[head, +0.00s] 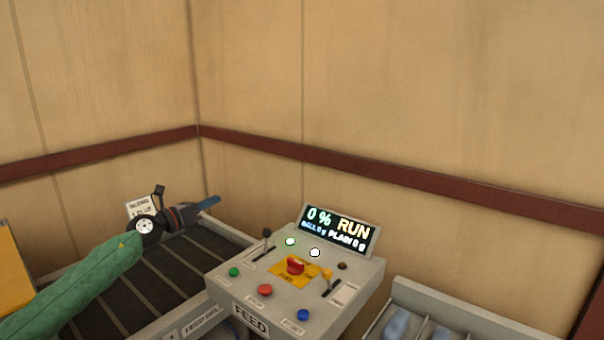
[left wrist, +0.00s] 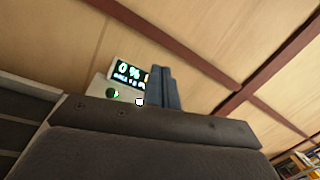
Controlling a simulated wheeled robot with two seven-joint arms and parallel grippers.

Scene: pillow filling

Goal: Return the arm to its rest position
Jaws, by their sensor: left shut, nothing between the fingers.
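My left arm, in a green sleeve, comes in from the left in the head view. My left gripper (head: 210,202) is above the conveyor, left of the control box, with its blue fingers together and nothing between them. The left wrist view also shows the shut fingers (left wrist: 163,88), with the lit display (left wrist: 128,74) behind them. The gripper appears apart from the control box (head: 222,284). My right gripper does not show in either view.
The control box carries a display (head: 338,231) reading "0 % RUN", a red knob (head: 295,266), levers and coloured buttons. A dark slatted conveyor (head: 135,300) lies on the left. A grey divided bin (head: 440,312) stands on the right. Wood-panelled walls close off the back.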

